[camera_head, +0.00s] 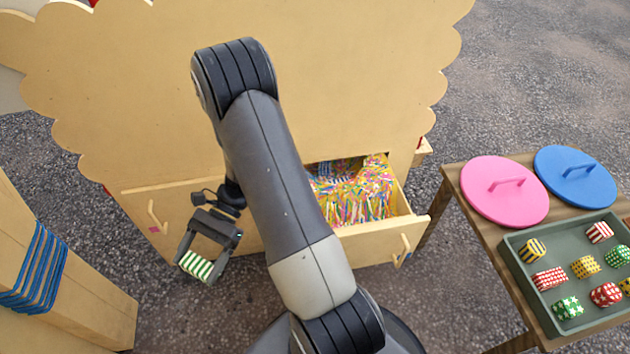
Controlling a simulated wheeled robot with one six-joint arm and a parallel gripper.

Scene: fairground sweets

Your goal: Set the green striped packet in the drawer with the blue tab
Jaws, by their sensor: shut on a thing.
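My gripper (204,258) is shut on a green-and-white striped packet (194,266), which it holds between its fingertips in front of the cabinet's left drawer, above the ground. The right drawer (372,244) is pulled open and is full of many-coloured paper shreds. It has a pale handle on its front; a small bluish mark beside the handle may be its tab, but it is too small to be sure. My arm hides part of this drawer's left side. The left drawer (187,205) is closed, with a pink tab (153,229) near its handle.
A wooden table at the right holds a pink lid (503,191), a blue lid (577,176) and a green-grey tray (515,262) of several patterned packets. A wooden post (85,310) wound with blue bands stands at the left. Dark gravelly ground lies between.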

